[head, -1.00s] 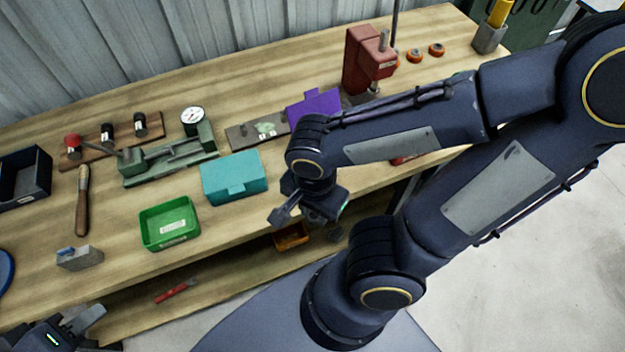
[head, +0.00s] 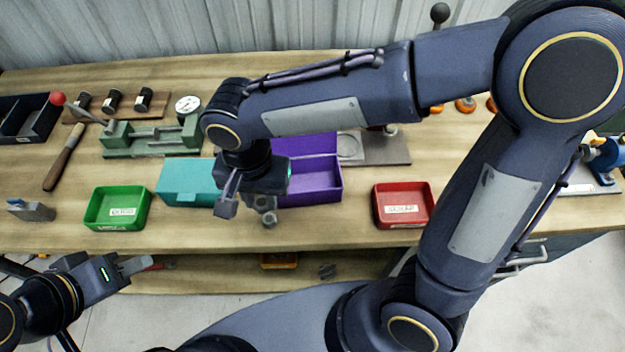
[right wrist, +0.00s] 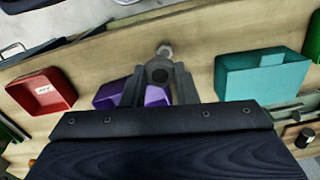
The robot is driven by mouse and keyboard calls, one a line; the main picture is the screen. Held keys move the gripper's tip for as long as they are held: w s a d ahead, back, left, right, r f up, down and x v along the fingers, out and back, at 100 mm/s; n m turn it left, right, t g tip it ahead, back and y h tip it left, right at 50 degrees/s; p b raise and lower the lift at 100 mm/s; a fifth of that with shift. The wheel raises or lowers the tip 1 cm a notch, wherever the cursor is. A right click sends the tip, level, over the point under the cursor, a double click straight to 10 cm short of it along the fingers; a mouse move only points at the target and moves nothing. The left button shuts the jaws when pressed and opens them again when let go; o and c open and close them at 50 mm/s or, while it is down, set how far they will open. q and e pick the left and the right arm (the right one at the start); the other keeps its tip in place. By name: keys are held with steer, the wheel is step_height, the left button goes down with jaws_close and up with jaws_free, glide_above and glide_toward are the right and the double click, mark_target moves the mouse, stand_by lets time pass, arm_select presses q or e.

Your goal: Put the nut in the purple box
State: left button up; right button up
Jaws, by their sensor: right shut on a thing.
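The purple box (head: 318,181) stands open on the bench, its lid raised at the back. In the right wrist view my right gripper (right wrist: 159,77) is shut on a dark grey nut (right wrist: 159,71), held between the fingertips; the purple box (right wrist: 107,94) is partly hidden behind the gripper. A small grey metal piece (head: 269,219) shows near the bench's front edge, also in the right wrist view (right wrist: 165,51). My left gripper (head: 136,266) is low, before the bench.
The teal box (head: 180,184) is closed, left of the purple box. A green tray (head: 117,208) and a red tray (head: 403,206) stand on either side. A green fixture with a dial (head: 150,140) is behind. The bench (head: 340,232) is clear before the purple box.

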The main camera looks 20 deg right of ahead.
steer(key=w+d+f, duration=0.1)
steer(key=w+d+f+p, duration=0.1)
steer(key=w+d, duration=0.2)
steer(key=w, duration=0.1)
steer(key=shift+d+f+p, duration=0.3)
steer(key=shift+d+f, duration=0.05)
steer(key=shift+f, duration=0.05)
glide_above(295, 190)
steer(key=f, duration=0.5)
steer(key=shift+s+a+p, duration=0.3)
steer(key=shift+a, duration=0.05)
steer(key=shift+w+d+f, duration=0.1)
steer(key=shift+f, duration=0.05)
steer(key=f, duration=0.3)
steer(key=shift+w+d+f, duration=0.15)
steer(key=shift+w+d, duration=0.1)
steer(key=shift+f, duration=0.4)
